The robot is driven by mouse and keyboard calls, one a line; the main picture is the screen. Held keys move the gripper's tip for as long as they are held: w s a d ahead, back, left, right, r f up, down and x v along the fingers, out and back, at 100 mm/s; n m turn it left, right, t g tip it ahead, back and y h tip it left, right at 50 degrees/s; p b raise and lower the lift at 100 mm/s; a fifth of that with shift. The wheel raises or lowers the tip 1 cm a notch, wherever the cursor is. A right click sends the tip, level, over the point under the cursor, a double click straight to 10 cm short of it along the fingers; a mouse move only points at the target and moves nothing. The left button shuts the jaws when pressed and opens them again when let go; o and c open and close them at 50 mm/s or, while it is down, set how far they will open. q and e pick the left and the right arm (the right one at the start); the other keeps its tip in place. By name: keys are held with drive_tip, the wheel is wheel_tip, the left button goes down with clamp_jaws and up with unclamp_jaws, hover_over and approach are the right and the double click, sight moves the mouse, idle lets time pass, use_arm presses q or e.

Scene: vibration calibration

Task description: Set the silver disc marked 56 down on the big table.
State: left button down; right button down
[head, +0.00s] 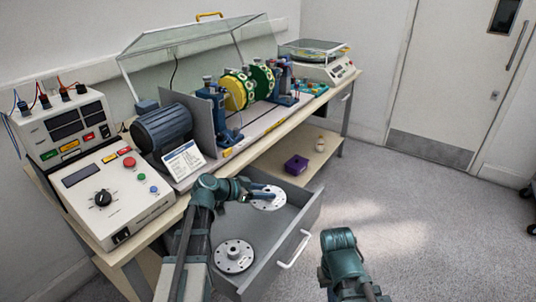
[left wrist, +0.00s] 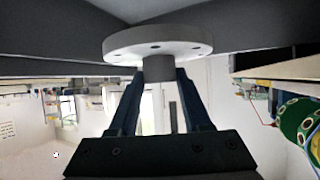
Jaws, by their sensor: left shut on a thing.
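My left gripper (head: 268,193) reaches into an open grey drawer and is shut on the hub of a silver disc (head: 269,204). In the left wrist view the pale round disc (left wrist: 158,40), with small holes, spans the fingertips (left wrist: 157,75), its hub between them. I cannot read a number on it, nor tell whether it touches the drawer floor. A second silver disc (head: 234,256) with a raised hub lies nearer in the drawer. The big table (head: 262,138) is the long pale bench above the drawer. My right forearm shows at the bottom; its gripper is out of view.
The drawer (head: 308,212) is pulled out, with a white handle (head: 295,250). The bench holds a control box (head: 105,195), a motor (head: 165,130), a rotor rig (head: 250,88) and a scale (head: 320,62). A purple box (head: 296,165) sits on the lower shelf. Bare bench is a narrow front strip.

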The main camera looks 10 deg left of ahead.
wheel_tip(320, 180, up, 20)
drive_tip(key=p, duration=1.9)
drive_tip(key=shift+p, duration=0.4)
